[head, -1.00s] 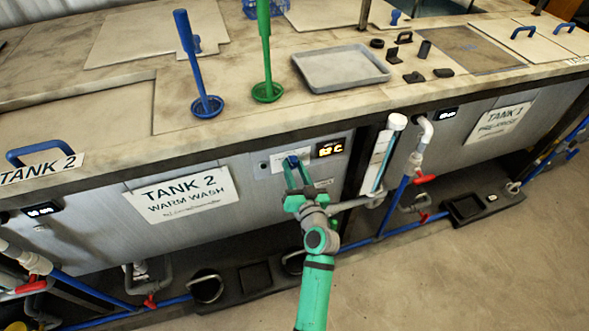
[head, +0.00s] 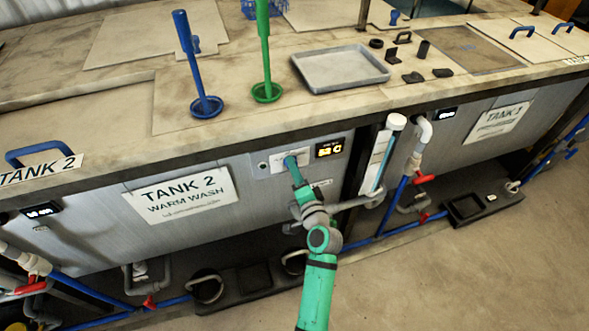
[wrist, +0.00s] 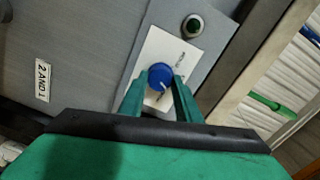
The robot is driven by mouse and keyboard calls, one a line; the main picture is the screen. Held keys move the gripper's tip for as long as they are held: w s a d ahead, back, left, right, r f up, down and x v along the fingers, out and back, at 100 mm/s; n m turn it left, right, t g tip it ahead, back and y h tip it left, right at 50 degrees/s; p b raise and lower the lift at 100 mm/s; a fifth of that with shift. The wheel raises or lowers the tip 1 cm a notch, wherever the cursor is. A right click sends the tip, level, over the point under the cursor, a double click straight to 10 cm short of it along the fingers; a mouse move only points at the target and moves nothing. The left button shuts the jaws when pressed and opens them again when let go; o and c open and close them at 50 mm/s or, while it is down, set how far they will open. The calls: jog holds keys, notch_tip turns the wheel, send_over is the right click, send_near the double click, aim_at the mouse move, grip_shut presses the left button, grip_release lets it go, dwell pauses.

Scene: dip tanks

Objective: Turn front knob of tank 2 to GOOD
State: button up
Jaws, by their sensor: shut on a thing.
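The front knob of tank 2 is a blue round knob (wrist: 160,76) with a white pointer line, on a white label plate (wrist: 182,54) in the wrist view. The line points down and to the right there. The plate's small lettering is too blurred to read. My gripper (wrist: 161,84) has its two green fingers on either side of the knob and is shut on it. In the head view my gripper (head: 291,162) reaches the panel of tank 2, right of the TANK 2 WARM WASH sign (head: 181,195), and hides the knob.
A lit display (head: 329,148) sits right of the knob. A clear tube (head: 383,155) and pipes with a red valve handle (head: 425,179) stand to the right. The counter edge (head: 200,135) overhangs the panel.

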jog(key=m, duration=0.6)
jog(key=shift+d+f, duration=0.1)
dwell(0.4)
jog(key=o, duration=1.1)
jog(key=shift+c, duration=0.2)
jog(key=v, duration=1)
jog(key=shift+s, duration=0.35)
jog(key=shift+d, duration=0.2)
